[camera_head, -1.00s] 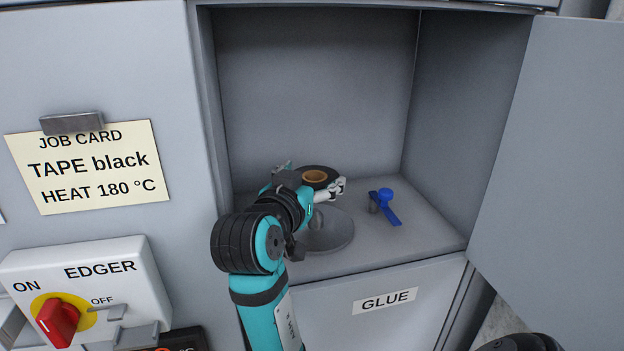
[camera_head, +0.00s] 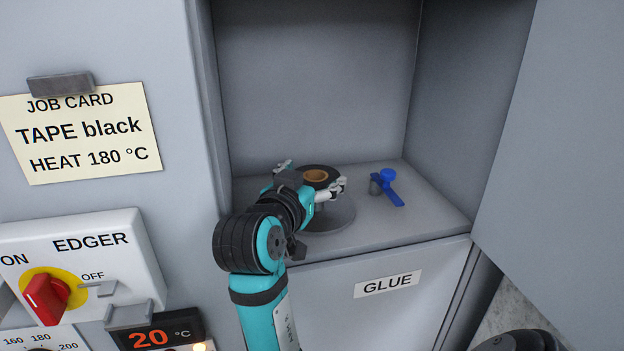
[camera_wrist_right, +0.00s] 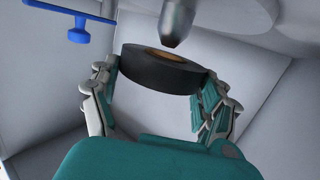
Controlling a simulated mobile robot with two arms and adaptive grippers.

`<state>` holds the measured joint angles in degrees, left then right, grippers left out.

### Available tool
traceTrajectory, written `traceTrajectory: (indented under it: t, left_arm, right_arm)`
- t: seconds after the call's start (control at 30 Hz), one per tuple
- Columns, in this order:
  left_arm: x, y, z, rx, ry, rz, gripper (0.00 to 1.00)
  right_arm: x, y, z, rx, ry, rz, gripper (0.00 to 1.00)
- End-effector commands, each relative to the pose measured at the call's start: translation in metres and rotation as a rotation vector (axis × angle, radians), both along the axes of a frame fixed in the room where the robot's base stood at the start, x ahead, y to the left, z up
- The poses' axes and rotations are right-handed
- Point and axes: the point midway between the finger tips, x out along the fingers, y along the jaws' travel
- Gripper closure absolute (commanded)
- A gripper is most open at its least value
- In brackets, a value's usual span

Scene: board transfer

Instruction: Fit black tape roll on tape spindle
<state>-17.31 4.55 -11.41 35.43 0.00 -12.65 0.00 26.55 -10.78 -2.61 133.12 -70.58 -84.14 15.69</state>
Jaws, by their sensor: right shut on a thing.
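My right gripper (camera_head: 312,187) is shut on the black tape roll (camera_head: 333,171), which has a brown core. The roll is held roughly flat over the round grey base (camera_head: 335,221) of the tape spindle in the cabinet. In the right wrist view, the roll (camera_wrist_right: 150,75) sits between the two fingers of the right gripper (camera_wrist_right: 158,88). The spindle's grey post (camera_wrist_right: 177,20) points its tapered tip at the roll, close to its core. I cannot tell whether they touch. The head view hides most of the post behind my gripper and roll. My left gripper is not in view.
A blue lever-like part (camera_head: 388,188) stands on the cabinet floor (camera_head: 425,215) to the right of the spindle. The cabinet's side walls flank my arm, and its door (camera_head: 560,150) stands open at right. An edger switch box (camera_head: 95,262) is at lower left.

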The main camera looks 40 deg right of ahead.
Motion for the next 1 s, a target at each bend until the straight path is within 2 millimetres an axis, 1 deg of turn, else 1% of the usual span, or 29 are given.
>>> traceTrajectory:
  t: [0.1,0.2,1.0]
  left_arm:
    - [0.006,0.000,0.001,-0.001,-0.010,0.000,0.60]
    - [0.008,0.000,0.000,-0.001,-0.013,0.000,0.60]
    - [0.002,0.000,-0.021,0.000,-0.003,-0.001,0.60]
  right_arm:
    - [0.000,0.000,0.000,-0.001,0.000,0.000,0.56]
    - [0.000,0.000,-0.001,-0.001,0.000,0.000,0.56]
    - [0.000,0.000,-0.025,0.001,0.000,0.001,0.56]
